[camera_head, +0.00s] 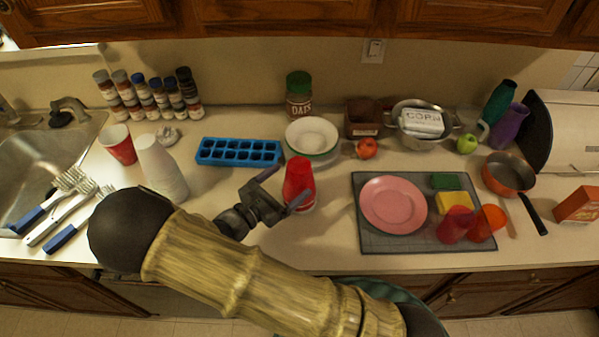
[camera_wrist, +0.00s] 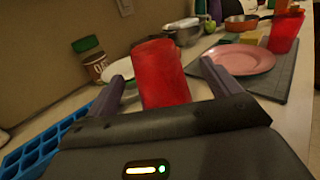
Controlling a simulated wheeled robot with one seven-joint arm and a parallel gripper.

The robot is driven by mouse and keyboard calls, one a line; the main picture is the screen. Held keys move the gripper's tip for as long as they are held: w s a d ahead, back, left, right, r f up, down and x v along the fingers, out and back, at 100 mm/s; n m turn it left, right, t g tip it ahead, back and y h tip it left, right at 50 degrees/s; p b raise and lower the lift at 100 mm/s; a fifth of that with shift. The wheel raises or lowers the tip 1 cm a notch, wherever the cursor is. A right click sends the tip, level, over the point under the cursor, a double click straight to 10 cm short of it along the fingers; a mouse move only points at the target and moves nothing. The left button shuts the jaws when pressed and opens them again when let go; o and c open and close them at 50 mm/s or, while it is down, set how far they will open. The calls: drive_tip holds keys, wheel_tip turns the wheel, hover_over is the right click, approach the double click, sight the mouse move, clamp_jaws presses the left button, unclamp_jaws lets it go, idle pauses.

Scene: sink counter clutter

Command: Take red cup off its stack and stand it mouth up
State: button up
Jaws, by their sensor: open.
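A red cup (camera_head: 298,178) stands near the middle of the counter, narrow end up, with its mouth down. A lower red rim shows beneath it, but I cannot tell clearly how many cups are nested. My gripper (camera_head: 283,189) is open, with its fingers beside the cup. In the wrist view the red cup (camera_wrist: 160,75) stands between and beyond the two open fingers of my gripper (camera_wrist: 165,85), leaning slightly in the picture. I cannot tell whether either finger touches it.
A blue ice tray (camera_head: 238,152) and white bowls (camera_head: 312,136) lie behind. A grey mat (camera_head: 375,240) on the right holds a pink plate (camera_head: 393,204), sponges and red and orange cups. White stacked cups (camera_head: 160,168) stand left. Counter between tray and front edge is partly free.

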sight(299, 172)
drive_tip(key=p+x, duration=0.1)
drive_tip(key=x, duration=0.1)
drive_tip(key=p+x, duration=0.1)
drive_tip(key=x, duration=0.2)
drive_tip(key=shift+w+a+f, duration=0.15)
drive_tip(key=shift+w+f, duration=0.05)
drive_tip(key=shift+w, duration=0.1)
idle(0.4)
drive_tip(key=c, duration=1)
